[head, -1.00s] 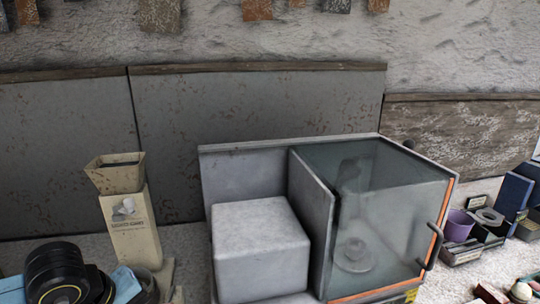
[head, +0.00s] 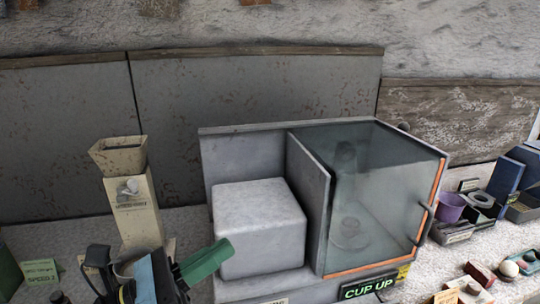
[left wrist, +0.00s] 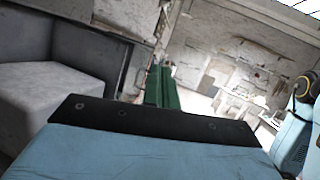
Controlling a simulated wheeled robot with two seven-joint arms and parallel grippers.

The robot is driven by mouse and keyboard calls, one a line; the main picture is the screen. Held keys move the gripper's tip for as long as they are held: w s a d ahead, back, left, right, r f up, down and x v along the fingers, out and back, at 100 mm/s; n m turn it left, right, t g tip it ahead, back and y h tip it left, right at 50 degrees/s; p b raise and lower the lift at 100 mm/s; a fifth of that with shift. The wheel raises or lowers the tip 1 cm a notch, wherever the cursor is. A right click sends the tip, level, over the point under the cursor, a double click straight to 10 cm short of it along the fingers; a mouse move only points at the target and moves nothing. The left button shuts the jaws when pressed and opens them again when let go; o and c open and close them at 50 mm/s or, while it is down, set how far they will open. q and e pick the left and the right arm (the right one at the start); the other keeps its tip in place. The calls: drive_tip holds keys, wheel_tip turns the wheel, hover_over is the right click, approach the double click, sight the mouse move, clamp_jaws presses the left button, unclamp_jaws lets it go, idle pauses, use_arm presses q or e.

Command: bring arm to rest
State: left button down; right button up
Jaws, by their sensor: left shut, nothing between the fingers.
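My left gripper (head: 207,261) comes in at the bottom left of the head view, with dark and pale blue parts and green fingers. The fingers are together with nothing between them. They point up and right, and in the picture their tips lie by the lower left edge of the grey block of the machine (head: 258,228); I cannot tell whether they touch. In the left wrist view the green fingers (left wrist: 161,88) stand close together beyond the dark edge of the gripper body. My right gripper is not in view.
A glass-fronted cabinet (head: 375,200) with a dark handle adjoins the block, above a "CUP UP" sign (head: 368,286). A beige dispenser (head: 135,205) stands behind my left gripper. At right are a purple cup (head: 450,207) and a white sphere (head: 509,268).

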use_arm(q)
drive_tip(key=w+a+f+n+t+y, duration=0.15)
drive_tip(key=a+n+t+y, duration=0.4)
drive_tip(key=n, duration=0.55)
drive_tip(key=w+a+n+t+y, duration=0.4)
drive_tip(key=n+y, duration=0.3)
drive_tip(key=n, duration=0.4)
drive_tip(key=s+a+f+n+g+y, duration=0.3)
drive_tip(key=a+f+n+g+y, duration=0.35)
drive_tip(key=f+n, duration=0.7)
drive_tip(key=s+d+f+n+g, duration=0.2)
drive_tip(key=s+f+n+g, duration=0.75)
drive_tip(key=s+f, duration=0.65)
drive_tip(key=s+f+g+b, duration=0.1)
drive_tip(key=s+f, duration=0.1)
drive_tip(key=f, duration=1.2)
drive_tip(key=s+f+g+b, duration=0.1)
drive_tip(key=s+f, duration=0.1)
drive_tip(key=f, duration=1.1)
drive_tip(key=s+a+f+m+g+b, duration=0.1)
drive_tip(key=s+a+f+b, duration=0.1)
drive_tip(key=s+f, duration=1.3)
drive_tip(key=shift+s+a+f, duration=0.4)
drive_tip(key=shift+a+f, duration=0.15)
drive_tip(key=shift+a, duration=0.05)
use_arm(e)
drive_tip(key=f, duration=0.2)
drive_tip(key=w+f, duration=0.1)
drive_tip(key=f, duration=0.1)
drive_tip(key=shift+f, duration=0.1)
